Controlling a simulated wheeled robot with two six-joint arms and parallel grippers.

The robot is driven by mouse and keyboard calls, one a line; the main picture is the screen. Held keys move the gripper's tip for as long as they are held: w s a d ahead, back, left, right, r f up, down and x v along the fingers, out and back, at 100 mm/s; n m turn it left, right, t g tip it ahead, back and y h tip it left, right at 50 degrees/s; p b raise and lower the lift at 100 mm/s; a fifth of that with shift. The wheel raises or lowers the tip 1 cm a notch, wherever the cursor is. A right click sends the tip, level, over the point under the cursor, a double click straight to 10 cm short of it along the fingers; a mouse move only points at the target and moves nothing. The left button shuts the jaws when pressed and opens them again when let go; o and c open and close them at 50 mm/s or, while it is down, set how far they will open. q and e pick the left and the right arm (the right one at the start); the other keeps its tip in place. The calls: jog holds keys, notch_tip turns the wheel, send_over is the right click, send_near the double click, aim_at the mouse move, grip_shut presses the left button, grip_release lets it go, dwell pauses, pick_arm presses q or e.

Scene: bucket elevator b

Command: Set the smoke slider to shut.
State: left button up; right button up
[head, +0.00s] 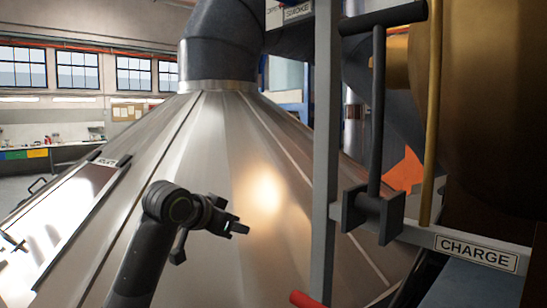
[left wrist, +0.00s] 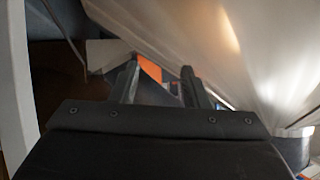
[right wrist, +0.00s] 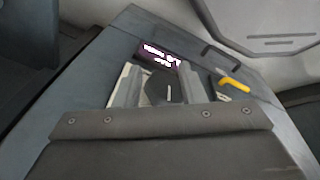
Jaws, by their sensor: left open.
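A "SMOKE" label (head: 298,11) shows at the top edge of the head view, beside the dark duct and a grey post. The smoke slider itself cannot be made out; its part above the label is cut off. My left gripper (head: 240,228) is open and empty in front of the metal cone, well below the label. In the left wrist view its fingers (left wrist: 159,68) stand apart with nothing between them. My right gripper (right wrist: 168,88) shows only in the right wrist view. Its fingers are apart over a grey panel, with a dark piece showing between them.
A grey post (head: 325,150) and a dark lever (head: 377,120) stand right of my left gripper, above a "CHARGE" label (head: 475,252). A red-ended bar (head: 307,299) is low. A yellow handle (right wrist: 233,85) lies near my right gripper.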

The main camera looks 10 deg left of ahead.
pick_arm(q)
notch_tip(320, 180, up, 15)
jog(key=s+d+t+h, duration=0.1)
jog(key=s+r+m+t+h, duration=0.1)
jog(key=s+r+h, duration=0.1)
jog(key=s+r, duration=0.6)
jog(key=s+r+m+t+h, duration=0.15)
jog(key=s+r, duration=0.25)
jog(key=r, duration=0.9)
jog(key=s+r+m+h, duration=0.1)
jog(key=s+r+h, duration=0.1)
jog(key=s+r, duration=0.6)
jog(key=p+x, duration=0.2)
jog(key=x, duration=0.4)
jog(key=r+p+x, duration=0.1)
jog(key=p+x, duration=0.2)
jog(key=x, duration=0.2)
jog(key=a+r+p+x, duration=0.1)
jog(key=p+x, duration=0.2)
jog(key=x, duration=0.3)
jog(key=shift+w+d+r, duration=0.25)
jog(key=shift+w, duration=0.3)
jog(key=shift+w+d+f+p, duration=0.15)
jog(key=shift+w+d+p, duration=0.3)
jog(key=shift+w, duration=0.15)
jog(key=shift+a, duration=0.1)
grip_shut()
